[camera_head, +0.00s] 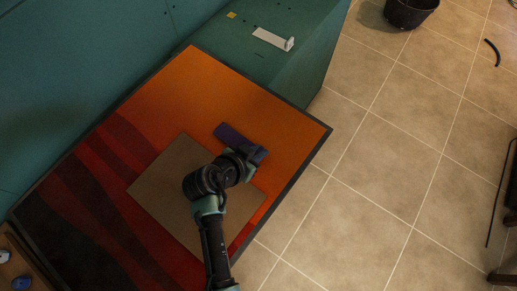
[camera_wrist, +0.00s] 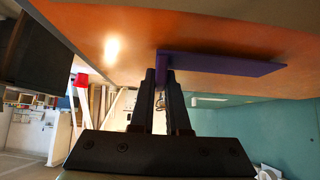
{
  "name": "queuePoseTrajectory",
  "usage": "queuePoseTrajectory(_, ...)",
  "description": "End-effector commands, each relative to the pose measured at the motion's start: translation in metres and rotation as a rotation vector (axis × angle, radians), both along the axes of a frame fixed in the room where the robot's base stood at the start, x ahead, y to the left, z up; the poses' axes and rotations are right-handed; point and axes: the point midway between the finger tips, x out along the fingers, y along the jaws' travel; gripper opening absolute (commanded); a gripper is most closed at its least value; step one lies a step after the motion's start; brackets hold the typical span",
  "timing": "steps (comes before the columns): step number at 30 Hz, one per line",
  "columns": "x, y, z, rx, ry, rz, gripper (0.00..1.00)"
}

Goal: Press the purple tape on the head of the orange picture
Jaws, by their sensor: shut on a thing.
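The orange picture (camera_head: 215,85) is a large dark-framed panel with orange at the upper right and dark red bands at the left. The purple tape (camera_head: 230,134) is a flat strip over its orange part, partly covered by my gripper. In the wrist view, the tape (camera_wrist: 225,64) is a broad plate with a short upright part between my fingertips. My gripper (camera_wrist: 162,77) is shut on that part. The plate lies close along the orange surface (camera_wrist: 220,22); I cannot tell whether it touches.
A brown square (camera_head: 160,180) shows on the picture, partly behind my arm. A white bracket (camera_head: 270,39) and a yellow piece (camera_head: 231,15) are on the green surface (camera_head: 300,62). A black bucket (camera_head: 408,12) stands on the tiled floor (camera_head: 385,140), which is mostly clear.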

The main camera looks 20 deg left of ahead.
Motion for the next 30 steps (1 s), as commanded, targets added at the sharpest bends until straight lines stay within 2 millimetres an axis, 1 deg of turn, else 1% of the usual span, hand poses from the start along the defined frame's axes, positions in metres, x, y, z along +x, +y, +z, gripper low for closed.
queuePoseTrajectory(15, 0.0000, -0.0001, -0.0040, 0.000, 0.000, 0.000, 0.00)
queuePoseTrajectory(24, 0.0001, -0.0001, -0.0027, 0.001, 0.000, -0.001, 0.00)
queuePoseTrajectory(25, 0.0002, -0.0001, -0.0026, 0.001, 0.000, -0.001, 0.19)
queuePoseTrajectory(30, 0.0001, -0.0001, -0.0027, 0.001, 0.000, -0.001, 0.48)
